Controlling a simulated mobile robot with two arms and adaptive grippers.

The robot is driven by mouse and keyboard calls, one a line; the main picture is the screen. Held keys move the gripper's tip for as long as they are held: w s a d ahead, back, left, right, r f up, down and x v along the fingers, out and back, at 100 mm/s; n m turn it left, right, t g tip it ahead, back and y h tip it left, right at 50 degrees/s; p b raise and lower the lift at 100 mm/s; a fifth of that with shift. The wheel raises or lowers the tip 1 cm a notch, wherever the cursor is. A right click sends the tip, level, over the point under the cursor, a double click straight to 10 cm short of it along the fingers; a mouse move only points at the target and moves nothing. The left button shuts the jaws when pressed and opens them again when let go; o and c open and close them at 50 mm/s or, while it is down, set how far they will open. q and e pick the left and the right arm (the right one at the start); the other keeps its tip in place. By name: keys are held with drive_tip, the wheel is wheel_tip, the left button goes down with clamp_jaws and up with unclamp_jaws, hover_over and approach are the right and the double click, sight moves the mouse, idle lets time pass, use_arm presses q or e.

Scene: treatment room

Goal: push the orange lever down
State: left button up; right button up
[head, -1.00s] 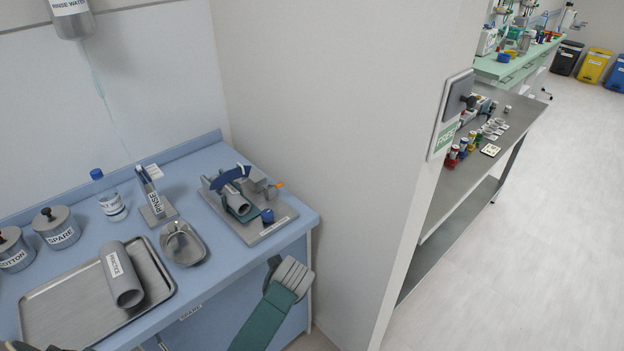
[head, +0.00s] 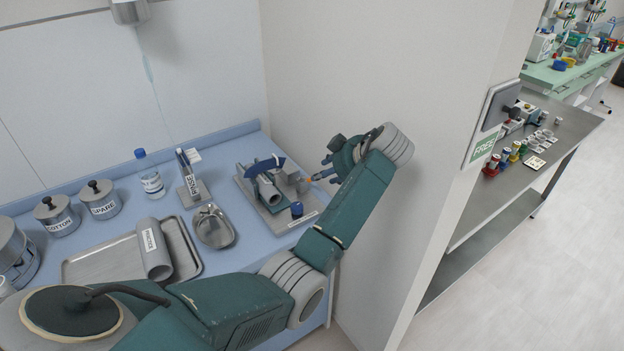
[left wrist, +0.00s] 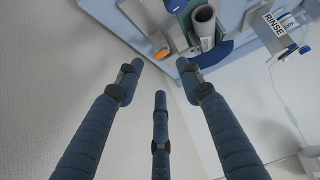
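In the head view only a small bit of orange (head: 308,180) shows beside my fingers. The device (head: 248,190) is a grey plate with a grey tube, a blue curved part and a blue knob, on the blue counter. My left gripper (head: 322,172) is beside the lever, its fingers pointing at the device. Its fingers are spread with nothing between them (left wrist: 160,78). I cannot tell whether a fingertip touches the lever. My right gripper is not in view.
A wall (head: 365,75) stands close to the right of the device and my left gripper. Left of the device are a metal dish (head: 213,228), a RINSE-labelled holder (head: 190,185), a bottle (head: 150,180) and a tray (head: 190,262) bearing a grey tube (head: 153,250).

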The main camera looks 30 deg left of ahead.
sight(307, 179)
use_arm(q)
drive_tip(key=p+x, duration=0.2)
drive_tip(key=x, duration=0.7)
drive_tip(key=shift+a+f, duration=0.2)
drive_tip(key=shift+a, duration=0.1)
drive_tip(key=shift+w+a+f, duration=0.1)
drive_tip(key=shift+a+f, duration=0.15)
drive_tip(key=shift+f, duration=0.05)
